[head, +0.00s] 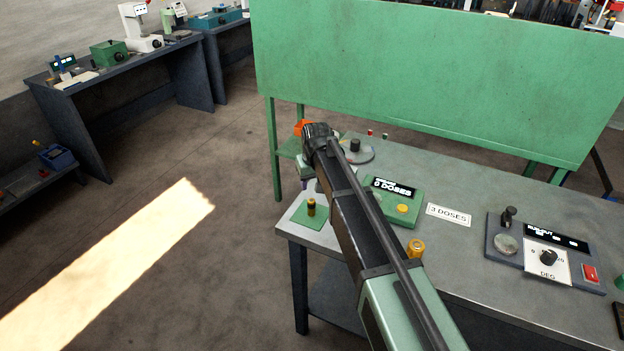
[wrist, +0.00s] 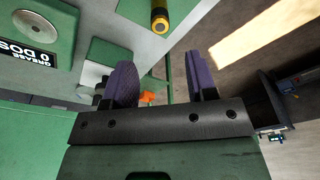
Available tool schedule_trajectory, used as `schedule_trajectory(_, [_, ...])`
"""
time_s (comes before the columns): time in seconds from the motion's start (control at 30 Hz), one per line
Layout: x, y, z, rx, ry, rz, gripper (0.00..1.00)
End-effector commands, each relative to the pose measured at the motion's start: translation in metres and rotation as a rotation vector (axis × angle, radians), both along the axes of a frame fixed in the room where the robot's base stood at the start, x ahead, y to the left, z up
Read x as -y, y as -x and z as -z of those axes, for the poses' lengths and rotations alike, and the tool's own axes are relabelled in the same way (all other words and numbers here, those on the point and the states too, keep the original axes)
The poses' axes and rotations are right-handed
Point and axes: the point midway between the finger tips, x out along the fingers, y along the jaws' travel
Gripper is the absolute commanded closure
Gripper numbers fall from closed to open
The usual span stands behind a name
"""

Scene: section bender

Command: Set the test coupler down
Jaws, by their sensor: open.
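A small yellow-and-black cylinder, which looks like the test coupler (head: 311,207), stands upright on a green pad (head: 302,221) at the near left corner of the grey bench (head: 465,190). In the wrist view the coupler (wrist: 160,17) shows at the top, beyond the fingertips and apart from them. My gripper (wrist: 163,78) is open, with its two purple fingers apart and nothing held between them. In the head view the gripper is mostly hidden by my arm.
A green grease box (head: 392,199) reading 0 DOSES and a "3 DOSES" label (head: 448,215) sit on the bench. A yellow-brown knob-like part (head: 416,248) is near its front edge. A bend-readout panel (head: 545,255) is at right. A green screen (head: 440,80) stands behind. An orange part (head: 302,127) shows beyond my arm.

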Motion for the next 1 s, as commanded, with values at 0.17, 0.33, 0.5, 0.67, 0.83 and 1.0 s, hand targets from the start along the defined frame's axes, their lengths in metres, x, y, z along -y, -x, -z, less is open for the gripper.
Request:
schedule_trajectory(0.17, [0.001, 0.003, -0.022, 0.0, 0.0, 0.0, 0.48])
schedule_trajectory(0.33, [0.03, 0.032, -0.018, -0.012, 0.004, 0.036, 0.48])
schedule_trajectory(0.5, [0.134, 0.159, -0.017, -0.077, 0.019, 0.204, 0.48])
schedule_trajectory(0.67, [0.192, 0.26, -0.016, -0.134, 0.027, 0.342, 0.48])
schedule_trajectory(0.83, [0.202, 0.276, -0.016, -0.15, 0.029, 0.375, 0.48])
schedule_trajectory(1.0, [0.201, 0.274, -0.016, -0.15, 0.029, 0.373, 0.48])
